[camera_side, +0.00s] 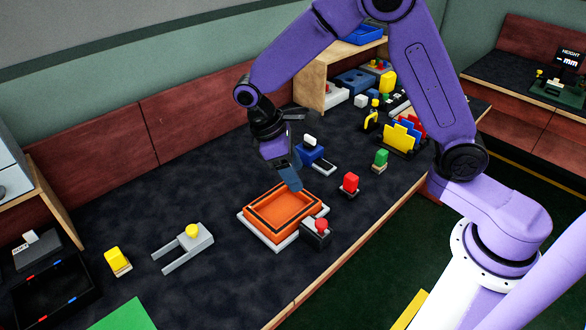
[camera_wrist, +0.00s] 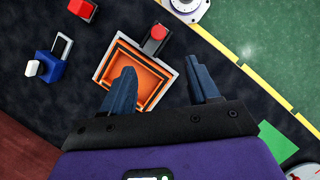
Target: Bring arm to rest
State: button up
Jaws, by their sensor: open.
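My gripper (camera_side: 292,178) hangs above the dark worktable, over the back edge of an orange tray (camera_side: 254,225). In the wrist view, my gripper (camera_wrist: 163,83) shows two blue-grey fingers spread apart with nothing between them. The orange tray (camera_wrist: 113,53) lies below the fingers on a pale base, and one finger hides part of it. The tray looks empty where I can see into it. My purple arm bends over the table from the right.
A grey box with a red knob (camera_side: 319,227) touches the tray's front right. A red block (camera_side: 349,184), a green block (camera_side: 381,158) and a blue-and-white device (camera_side: 311,153) stand nearby. A grey fork-shaped piece (camera_side: 186,247) lies left. A wooden shelf (camera_side: 310,88) stands behind.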

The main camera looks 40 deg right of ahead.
jog(key=s+d+r+n+t+y, duration=0.1)
jog(key=s+d+r, duration=0.1)
jog(key=s, duration=0.5)
jog(key=s+d+r+n+t+y, duration=0.1)
jog(key=s+d+r, duration=0.1)
jog(key=s, duration=0.6)
jog(key=s+d+r+n+t+y, duration=0.1)
jog(key=s+d, duration=0.3)
jog(key=s, duration=0.4)
jog(key=shift+s+r+n+y, duration=0.2)
jog(key=shift+r+n+y, duration=0.1)
jog(key=shift+r, duration=0.6)
